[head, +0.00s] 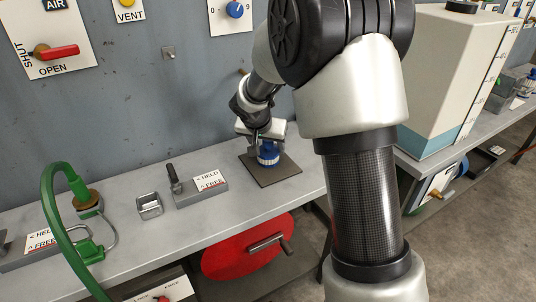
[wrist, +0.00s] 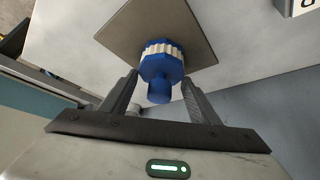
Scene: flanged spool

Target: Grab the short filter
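The short filter, a blue flanged spool with a white ribbed band, stands on a brown-grey square mat (head: 286,171). It shows in the head view (head: 268,156) below my gripper and in the wrist view (wrist: 161,64) with its blue knob toward me. My gripper (head: 264,140) is right over the filter. In the wrist view my gripper (wrist: 161,77) is open, one finger on each side of the filter's knob and flange. Small gaps seem to show beside the filter; I cannot tell whether a fingertip touches it. The mat also shows in the wrist view (wrist: 195,30).
A green hose (head: 55,215) stands farther left. A large white tank (head: 445,75) stands at right. The panelled wall is close behind.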

